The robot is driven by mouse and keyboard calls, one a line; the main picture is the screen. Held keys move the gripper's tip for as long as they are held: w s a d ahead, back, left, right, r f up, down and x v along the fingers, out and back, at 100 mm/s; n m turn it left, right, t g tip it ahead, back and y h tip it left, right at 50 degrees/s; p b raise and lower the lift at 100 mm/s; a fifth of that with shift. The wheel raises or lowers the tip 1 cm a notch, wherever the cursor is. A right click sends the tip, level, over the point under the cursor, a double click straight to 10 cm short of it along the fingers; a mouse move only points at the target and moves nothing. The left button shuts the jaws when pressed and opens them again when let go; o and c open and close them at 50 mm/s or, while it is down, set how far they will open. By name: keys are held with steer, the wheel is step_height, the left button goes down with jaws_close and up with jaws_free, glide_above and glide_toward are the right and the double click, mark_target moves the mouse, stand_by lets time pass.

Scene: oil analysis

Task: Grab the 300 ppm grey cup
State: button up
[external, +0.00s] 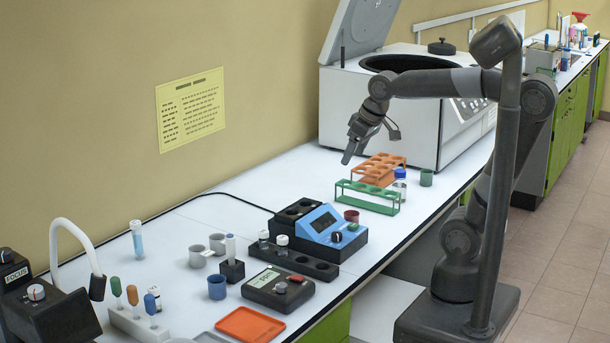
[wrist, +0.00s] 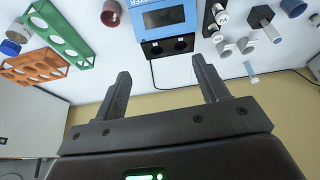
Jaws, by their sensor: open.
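Two small grey cups stand close together on the white bench, left of the blue device, in the external view: one behind (external: 217,243) and one in front (external: 197,256). They also show near the upper right of the wrist view, as a left grey cup (wrist: 225,46) and a right grey cup (wrist: 247,45). I cannot read which is 300 ppm. My gripper (external: 348,155) is raised above the bench near the orange rack, well to the right of the cups. In the wrist view my gripper (wrist: 160,70) has its fingers spread, with nothing between them.
The blue device (external: 325,226), green rack (external: 368,196), orange rack (external: 380,168) and red cup (external: 351,215) stand on the bench near my arm. A blue cup (external: 217,287) and a dark stand (external: 231,270) are near the grey cups. Bench space behind the blue device is clear.

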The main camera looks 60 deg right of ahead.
steer(key=w+a+r+n+g, duration=0.1)
steer(key=w+a, duration=0.2)
steer(key=w, duration=0.2)
steer(key=w+a+r, duration=0.1)
steer(key=w+a, duration=0.2)
steer(key=w, duration=0.3)
steer(key=n+g, duration=0.3)
glide_above(201, 258)
steer(key=w, duration=0.3)
step_height(201, 258, down, 17)
steer(key=shift+h, duration=0.4)
steer(key=f, duration=0.5)
steer(key=shift+s+d+f, duration=0.1)
steer(key=shift+d+f, duration=0.1)
steer(key=shift+f, duration=0.1)
steer(key=f, duration=0.5)
steer(key=shift+s+d+f, duration=0.25)
steer(key=shift+s+f, duration=0.05)
steer(key=shift+s, duration=0.1)
steer(key=c, duration=1.1)
